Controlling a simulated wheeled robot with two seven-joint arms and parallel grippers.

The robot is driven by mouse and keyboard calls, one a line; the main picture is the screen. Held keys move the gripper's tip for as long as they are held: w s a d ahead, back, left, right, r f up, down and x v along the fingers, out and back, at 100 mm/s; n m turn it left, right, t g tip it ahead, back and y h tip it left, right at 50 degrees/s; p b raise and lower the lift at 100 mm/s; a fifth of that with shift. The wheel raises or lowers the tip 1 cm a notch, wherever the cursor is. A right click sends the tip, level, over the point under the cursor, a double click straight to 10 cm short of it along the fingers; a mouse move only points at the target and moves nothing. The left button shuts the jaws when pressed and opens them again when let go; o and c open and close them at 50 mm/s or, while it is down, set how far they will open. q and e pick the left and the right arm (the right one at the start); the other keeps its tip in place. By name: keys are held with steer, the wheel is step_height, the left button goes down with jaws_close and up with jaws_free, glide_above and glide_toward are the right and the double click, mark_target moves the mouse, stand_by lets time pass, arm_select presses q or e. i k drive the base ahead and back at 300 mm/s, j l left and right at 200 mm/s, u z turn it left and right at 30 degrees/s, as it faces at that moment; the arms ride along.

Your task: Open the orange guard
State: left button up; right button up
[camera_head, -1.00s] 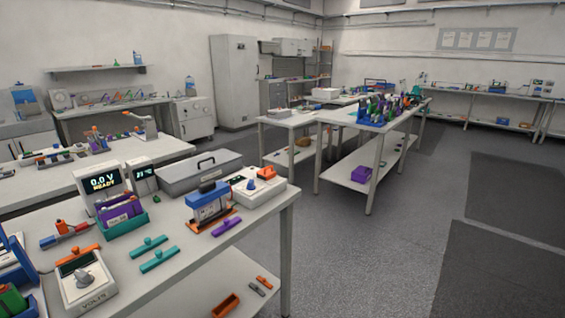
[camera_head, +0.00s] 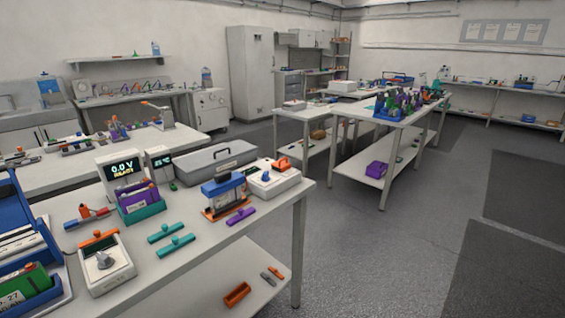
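A small orange cover (camera_head: 282,163) sits on top of a white box (camera_head: 273,182) at the far right end of the near bench, beside a blue knob (camera_head: 266,177). It looks like the orange guard, but it is too small to tell whether it is shut. Another orange piece (camera_head: 98,239) lies at the back edge of a white box with a grey dial (camera_head: 106,272) at the front left of the bench. Neither of my grippers shows in the view.
On the near bench (camera_head: 203,238) stand a 0.0 V display (camera_head: 124,169), a teal holder with purple packs (camera_head: 142,213), a blue-topped unit (camera_head: 224,192) and a grey case (camera_head: 214,159). Teal bars (camera_head: 176,245) lie in front. Open floor (camera_head: 400,250) lies to the right.

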mark_target(284, 166)
steer(key=i+l+z, duration=0.1)
steer(key=i+z, duration=0.3)
steer(key=i, duration=0.25)
steer(key=i+l+z, duration=0.25)
steer(key=i+z, duration=0.15)
steer(key=i, duration=0.7)
steer(key=i+z, duration=0.45)
steer(key=i, duration=0.65)
steer(key=i+u, duration=0.8)
steer(key=i+l+u, duration=0.1)
steer(key=u, duration=0.25)
steer(key=i+j+u, duration=0.1)
steer(key=u, duration=0.4)
steer(key=i+u, duration=0.25)
steer(key=u, duration=0.25)
steer(key=i+l+u, duration=0.1)
steer(key=u, duration=0.35)
steer(key=i+l+u, duration=0.15)
steer(key=u, duration=0.35)
steer(key=i+l+u, duration=0.2)
steer(key=u, duration=0.3)
steer(key=i+l+u, duration=0.1)
steer(key=l+u, duration=0.2)
steer(key=u, duration=0.2)
